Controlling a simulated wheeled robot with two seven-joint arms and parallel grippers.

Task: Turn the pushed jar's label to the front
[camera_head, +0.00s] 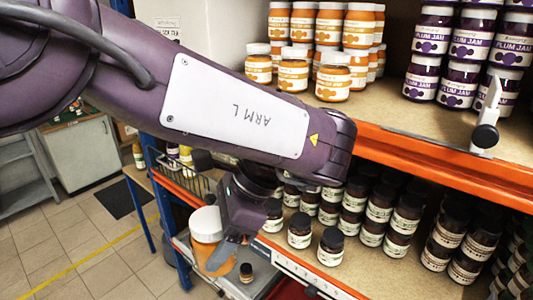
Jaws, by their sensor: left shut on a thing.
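My left gripper (224,254) hangs below my left arm near the bottom middle, pointing down. It is shut on a jar (206,232) with a white lid and orange contents. The jar is roughly upright, and a grey finger covers part of its right side. No label shows on the part of the jar that I see. Several orange jars with white lids (333,78) stand in stacked rows on the upper shelf (400,112), their labels facing out. My right gripper is not in view.
Purple jars labelled plum jam (464,42) fill the upper right, beside a white divider (487,115). Dark jars (330,247) crowd the lower shelf. A small dark jar (246,272) stands below my gripper. The orange shelf edge (430,165) has bare board behind it.

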